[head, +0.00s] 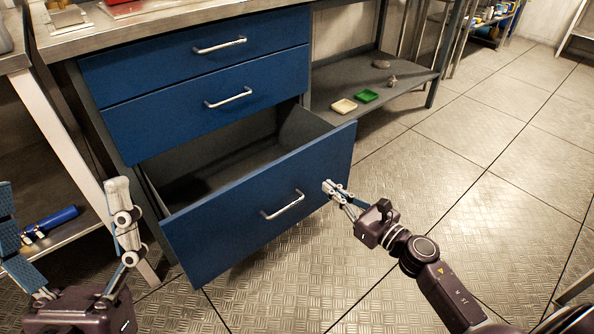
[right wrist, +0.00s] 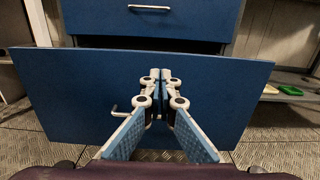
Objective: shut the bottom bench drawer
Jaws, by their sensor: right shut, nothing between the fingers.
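The bottom bench drawer (head: 235,232) has a blue front with a silver bar handle (head: 283,205). It is pulled well out and its grey inside shows empty where visible. My right gripper (head: 329,187) is shut and empty, its fingertips at the drawer front, right of the handle. In the right wrist view the fingertips (right wrist: 161,74) point at the blue front (right wrist: 75,95), with the handle to their left; I cannot tell whether they touch. My left gripper (head: 60,190) is open and empty at the lower left, its fingers wide apart, left of the drawer.
Two shut blue drawers (head: 215,95) sit above the open one, under the metal benchtop (head: 160,22). A lower shelf (head: 400,82) at right holds a cream tray (head: 344,106) and a green tray (head: 367,96). The patterned floor (head: 470,150) to the right is clear.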

